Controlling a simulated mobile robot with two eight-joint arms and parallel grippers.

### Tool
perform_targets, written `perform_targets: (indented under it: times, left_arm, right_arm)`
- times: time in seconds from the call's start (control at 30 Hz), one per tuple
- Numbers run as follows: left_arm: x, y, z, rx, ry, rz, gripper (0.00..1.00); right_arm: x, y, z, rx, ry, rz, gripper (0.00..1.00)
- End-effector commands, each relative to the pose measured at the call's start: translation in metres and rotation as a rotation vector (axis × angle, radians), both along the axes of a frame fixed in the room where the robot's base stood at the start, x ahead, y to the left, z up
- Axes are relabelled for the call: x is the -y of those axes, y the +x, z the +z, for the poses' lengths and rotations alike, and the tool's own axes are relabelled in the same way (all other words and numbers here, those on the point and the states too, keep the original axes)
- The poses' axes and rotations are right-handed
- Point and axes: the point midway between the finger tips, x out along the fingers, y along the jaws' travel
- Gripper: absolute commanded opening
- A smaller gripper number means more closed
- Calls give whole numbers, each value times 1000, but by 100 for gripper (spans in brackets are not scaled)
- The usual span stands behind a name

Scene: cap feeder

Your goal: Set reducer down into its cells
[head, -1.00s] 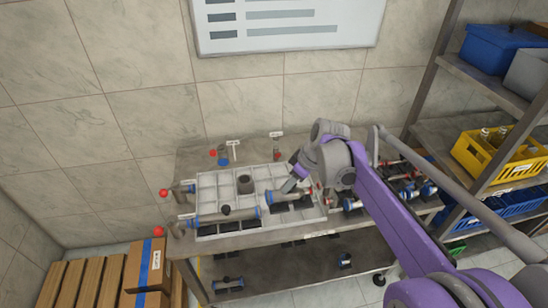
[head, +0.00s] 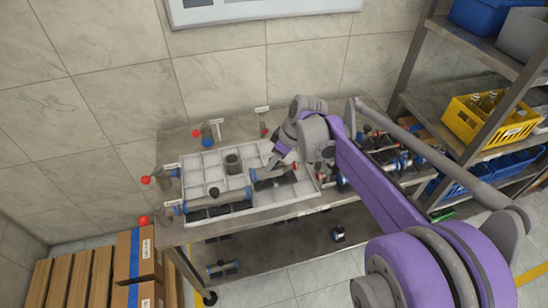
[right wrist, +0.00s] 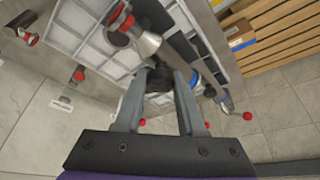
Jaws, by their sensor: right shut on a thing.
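My right gripper (head: 278,160) is over the right part of a pale tray (head: 208,162) divided into cells. It is shut on a grey pipe piece (head: 275,174) with a blue ring at its left end, which I take for the reducer. In the right wrist view the piece (right wrist: 150,42) crosses at the fingertips (right wrist: 160,76), with a red end at upper left. The fingers partly hide it. I cannot tell whether it touches the tray. A dark upright cylinder (head: 232,161) stands in a cell to its left. My left gripper is out of view.
Another long grey pipe with a blue ring (head: 192,204) lies in the tray's front left. Valves with red knobs (head: 144,220) stand along the table's left edge. More fittings (head: 385,150) lie on the right. Shelving with a yellow crate (head: 490,115) stands beyond.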

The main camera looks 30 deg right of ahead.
Motion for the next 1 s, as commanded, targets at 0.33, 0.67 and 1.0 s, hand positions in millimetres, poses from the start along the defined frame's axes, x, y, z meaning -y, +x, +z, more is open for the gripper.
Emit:
perform_targets:
  times: [0.33,0.67,1.0]
  left_arm:
    - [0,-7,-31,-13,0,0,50]
    - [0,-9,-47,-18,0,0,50]
    - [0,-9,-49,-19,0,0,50]
  right_arm:
    - [0,0,-38,-1,0,0,0]
    - [0,0,-66,0,1,0,0]
    - [0,0,-70,0,0,0,0]
